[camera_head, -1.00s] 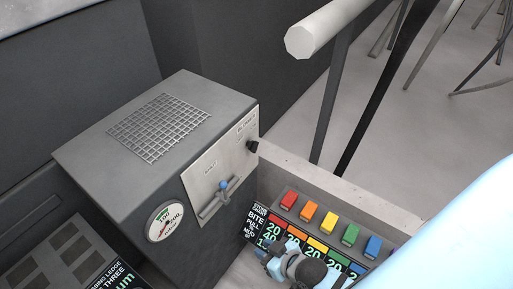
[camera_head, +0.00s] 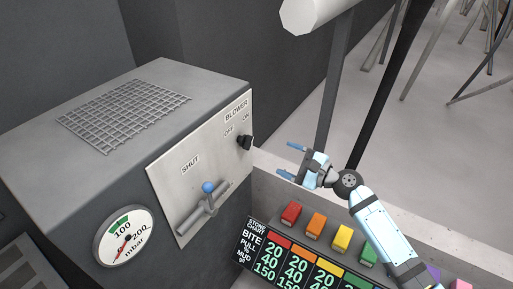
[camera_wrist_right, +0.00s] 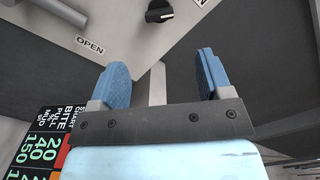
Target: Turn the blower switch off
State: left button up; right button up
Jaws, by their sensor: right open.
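The blower switch (camera_head: 245,142) is a black rotary knob on the pale panel (camera_head: 172,178) of a grey box, under the labels BLOWER, OFF and ON. In the head view its pointer appears turned toward the ON side. The knob also shows at the top of the right wrist view (camera_wrist_right: 160,11). My right gripper (camera_head: 288,160) is open and empty, to the right of the knob and apart from it. In the right wrist view its two blue fingers (camera_wrist_right: 162,80) are spread, with the knob beyond them. My left gripper is not in view.
A lever with a blue ball (camera_head: 208,187) sits on the same panel beside SHUT. A round gauge (camera_head: 123,236) is on the box front. Below my right arm are coloured blocks (camera_head: 316,223) and a chart (camera_head: 290,262). A pale rail (camera_head: 310,14) runs above.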

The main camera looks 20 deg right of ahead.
aim_at(250, 146)
jog(key=x, duration=1.1)
jog(key=shift+w+a, duration=0.6)
jog(key=shift+w, duration=0.1)
jog(key=shift+c, duration=0.4)
jog(key=c, duration=0.8)
jog(key=shift+c, duration=0.2)
